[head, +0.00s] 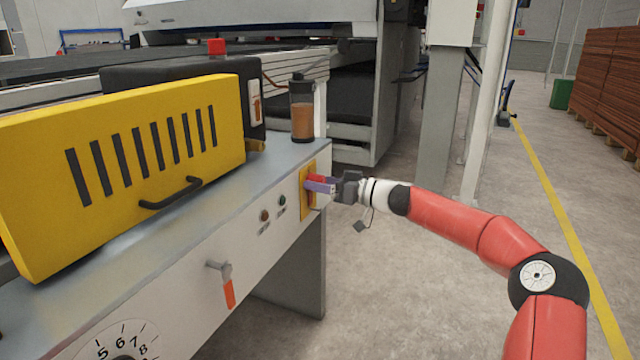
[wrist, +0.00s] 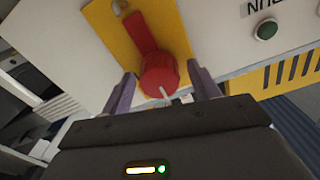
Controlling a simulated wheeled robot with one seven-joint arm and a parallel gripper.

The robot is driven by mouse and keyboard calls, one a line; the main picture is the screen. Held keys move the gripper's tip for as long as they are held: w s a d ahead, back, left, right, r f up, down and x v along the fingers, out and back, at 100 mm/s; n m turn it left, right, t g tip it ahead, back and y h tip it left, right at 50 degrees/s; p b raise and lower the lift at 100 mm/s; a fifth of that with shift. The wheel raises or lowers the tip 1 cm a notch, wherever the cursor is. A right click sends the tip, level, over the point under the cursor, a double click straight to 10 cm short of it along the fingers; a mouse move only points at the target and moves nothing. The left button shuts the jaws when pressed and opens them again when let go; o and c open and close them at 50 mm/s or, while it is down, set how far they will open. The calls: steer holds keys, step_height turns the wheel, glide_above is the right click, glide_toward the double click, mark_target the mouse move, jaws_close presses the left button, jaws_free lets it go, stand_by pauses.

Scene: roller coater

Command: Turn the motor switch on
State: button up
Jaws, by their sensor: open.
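The motor switch is a red rotary knob (wrist: 159,76) with a red handle arm, on a yellow plate (wrist: 104,24) fixed to the machine's panel. In the head view the yellow plate (head: 307,192) is at the panel's right end, and the red of the switch (head: 317,179) shows beside the fingers. My gripper (head: 322,185) is at the switch, coming from the right. In the wrist view my gripper (wrist: 162,92) is open, with one purple finger on each side of the knob. I cannot tell whether the fingers touch it.
A green button (wrist: 266,30) sits on the panel near the switch. A lever with an orange tip (head: 228,292) and a numbered dial (head: 122,345) are further left. A yellow slotted cover (head: 130,170) and a brown bottle (head: 302,115) are above.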

steer(key=shift+w+a, duration=0.1)
steer(key=shift+a, duration=0.15)
steer(key=shift+c, duration=0.2)
steer(key=c, duration=0.9)
steer(key=shift+c, duration=0.2)
